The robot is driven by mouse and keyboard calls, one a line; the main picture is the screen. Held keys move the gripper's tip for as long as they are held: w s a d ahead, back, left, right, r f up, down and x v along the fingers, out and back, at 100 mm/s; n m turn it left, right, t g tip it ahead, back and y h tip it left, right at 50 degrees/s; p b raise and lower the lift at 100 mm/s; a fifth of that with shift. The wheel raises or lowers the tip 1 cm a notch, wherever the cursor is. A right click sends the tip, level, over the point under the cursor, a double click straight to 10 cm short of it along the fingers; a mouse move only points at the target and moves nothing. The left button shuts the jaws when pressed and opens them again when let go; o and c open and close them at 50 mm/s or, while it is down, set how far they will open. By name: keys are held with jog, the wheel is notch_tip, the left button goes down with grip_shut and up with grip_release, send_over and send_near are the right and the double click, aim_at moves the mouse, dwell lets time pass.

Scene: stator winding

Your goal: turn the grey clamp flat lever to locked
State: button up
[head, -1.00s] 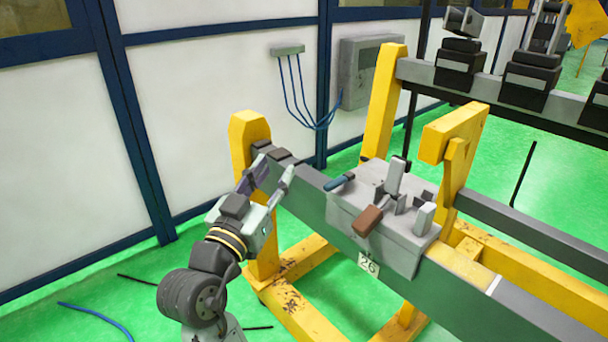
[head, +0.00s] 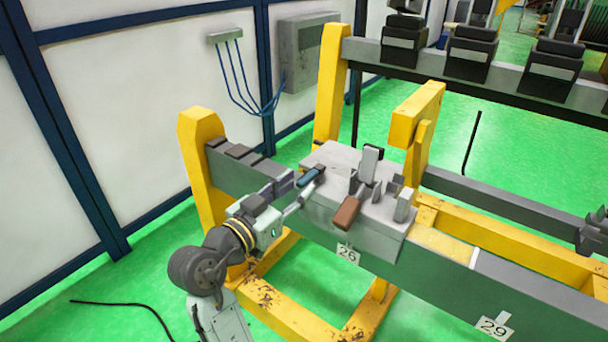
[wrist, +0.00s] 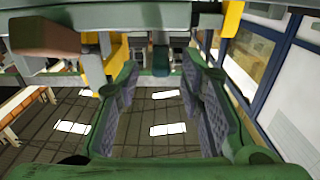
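A light grey clamp block (head: 330,215) sits on the dark beam. A flat grey lever (head: 370,163) stands nearly upright on its top, and a shorter grey upright piece (head: 404,206) stands at its right end. A brown handle (head: 347,212) slopes down over the front, and a blue handle (head: 311,177) sticks out at the left end. My gripper (head: 304,187) is at the block's left end, close by the blue handle and left of the grey lever. In the wrist view its fingers (wrist: 160,82) are spread, with nothing clearly held; contact with the blue handle cannot be told.
A yellow post (head: 200,165) stands left of my gripper, and a yellow bracket (head: 418,115) rises behind the block. The beam carries a label 26 (head: 347,254). A rear rail holds several black clamps (head: 480,55). Space above the block is clear.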

aim_at(311, 176)
jog(key=shift+p+x, duration=0.35)
jog(key=shift+x, duration=1.5)
jog(key=shift+c, duration=0.5)
grip_shut()
